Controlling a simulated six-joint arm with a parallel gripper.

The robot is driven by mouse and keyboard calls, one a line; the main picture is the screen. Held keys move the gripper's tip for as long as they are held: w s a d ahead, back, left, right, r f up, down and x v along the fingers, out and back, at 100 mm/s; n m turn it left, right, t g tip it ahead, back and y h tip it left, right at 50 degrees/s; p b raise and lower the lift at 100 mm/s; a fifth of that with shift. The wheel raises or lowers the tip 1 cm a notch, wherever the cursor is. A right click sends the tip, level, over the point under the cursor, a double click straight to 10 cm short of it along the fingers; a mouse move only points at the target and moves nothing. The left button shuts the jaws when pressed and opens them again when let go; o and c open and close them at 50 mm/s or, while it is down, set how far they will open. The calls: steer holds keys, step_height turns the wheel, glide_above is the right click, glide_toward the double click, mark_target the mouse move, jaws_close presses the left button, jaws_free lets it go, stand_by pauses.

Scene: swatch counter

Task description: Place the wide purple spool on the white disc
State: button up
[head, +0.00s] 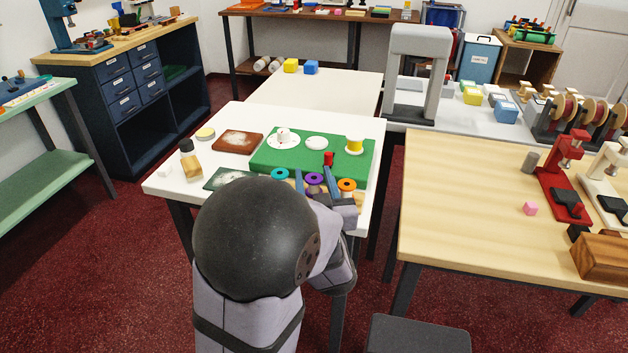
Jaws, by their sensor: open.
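The purple spool (314,179) stands near the front edge of the green mat, between a teal spool (280,174) and an orange spool (347,185). My gripper (315,183) is open, with one blue-grey finger on each side of the purple spool in the picture. I cannot tell whether the fingers touch it or how high they are. A bare white disc (317,143) lies on the mat behind. Another white disc (272,145) to its left bears a small white and red thing. My arm hides part of the mat's front.
A yellow spool (354,144) stands on a pale disc at the right of the green mat (300,160). A red piece (328,158) stands between the purple spool and the bare disc. A brown tray (237,141) and a bottle (190,160) are at the left.

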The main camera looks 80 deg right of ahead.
mark_target(314, 178)
steer(key=c, duration=0.9)
step_height(314, 178, up, 10)
steer(key=p, duration=0.2)
steer(key=shift+p, duration=0.35)
